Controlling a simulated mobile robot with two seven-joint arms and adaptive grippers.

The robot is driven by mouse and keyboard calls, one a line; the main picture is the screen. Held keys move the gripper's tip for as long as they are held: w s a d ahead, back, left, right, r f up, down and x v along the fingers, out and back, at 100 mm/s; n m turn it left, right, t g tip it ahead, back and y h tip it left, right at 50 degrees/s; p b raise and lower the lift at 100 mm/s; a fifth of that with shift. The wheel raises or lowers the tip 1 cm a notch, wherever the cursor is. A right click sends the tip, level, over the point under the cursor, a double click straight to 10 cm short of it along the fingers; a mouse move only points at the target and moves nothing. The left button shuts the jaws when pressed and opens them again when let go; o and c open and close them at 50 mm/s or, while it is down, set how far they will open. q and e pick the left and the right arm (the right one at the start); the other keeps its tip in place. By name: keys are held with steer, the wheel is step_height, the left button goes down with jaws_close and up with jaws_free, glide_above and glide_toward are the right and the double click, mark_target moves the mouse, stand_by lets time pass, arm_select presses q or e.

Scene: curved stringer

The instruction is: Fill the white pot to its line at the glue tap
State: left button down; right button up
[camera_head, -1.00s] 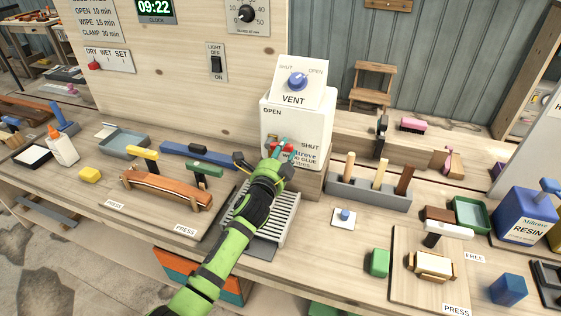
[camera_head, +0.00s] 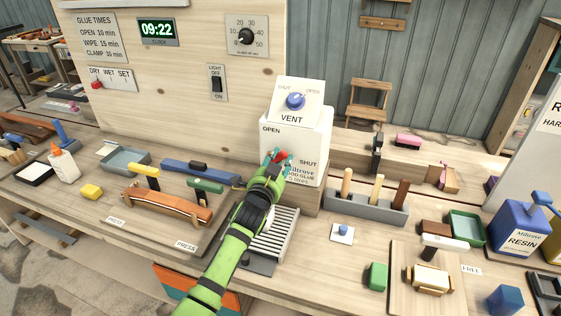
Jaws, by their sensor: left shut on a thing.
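The glue container (camera_head: 309,136) is a white box labelled Miltrove wood glue, with OPEN at its upper left and SHUT at its right. A vent knob (camera_head: 295,101) sits on its top plate, between SHUT and OPEN marks. My left gripper (camera_head: 276,160) is at the container's front, shut on a small red part that appears to be the glue tap's handle. The gripper hides most of the tap. A slatted grate (camera_head: 276,232) lies below, partly behind my left arm. I cannot make out the white pot. My right gripper is not in view.
A grey rack with upright handles (camera_head: 366,200) stands right of the container. Clamps and a curved wooden piece (camera_head: 168,205) lie to the left, near a glue bottle (camera_head: 63,163). A blue resin can (camera_head: 517,228) stands far right.

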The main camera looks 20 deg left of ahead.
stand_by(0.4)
arm_select(q)
steer(key=c, duration=0.8)
jaws_free()
steer(key=shift+c, duration=0.2)
steer(key=shift+s, duration=0.1)
steer(key=s, duration=1.2)
steer(key=shift+a, duration=0.25)
steer(key=shift+w, duration=0.1)
